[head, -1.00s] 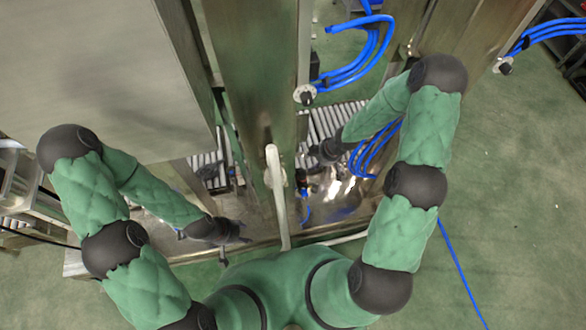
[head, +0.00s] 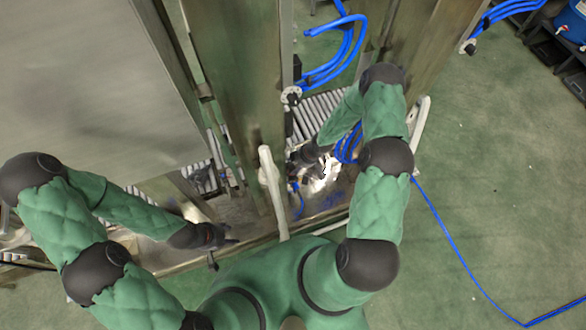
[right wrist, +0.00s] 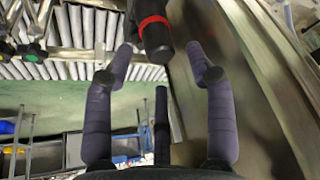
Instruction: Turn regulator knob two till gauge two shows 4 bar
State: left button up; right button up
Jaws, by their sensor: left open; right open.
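In the right wrist view a black cylinder with a red band (right wrist: 154,24), which looks like a regulator knob, hangs at the top middle. My right gripper (right wrist: 160,52) is open, with one finger on each side of the cylinder's lower end; I see gaps, and cannot tell the depth between them. In the head view my right gripper (head: 305,158) is small beside the steel post, and the knob is not distinct there. My left gripper (head: 215,238) is open and empty-looking at lower left, away from the knob. I cannot make out gauge two or any reading.
A steel post (head: 238,90) and a large grey panel (head: 80,80) stand at left and centre. Blue hoses (head: 335,60) loop behind. Rollers (head: 318,108) lie past the post. A blue cable (head: 450,235) crosses the open green floor at right.

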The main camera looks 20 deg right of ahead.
aim_at(293, 167)
jog(key=shift+b+x, duration=0.35)
jog(key=shift+x, duration=1.5)
jog(key=shift+c, duration=0.2)
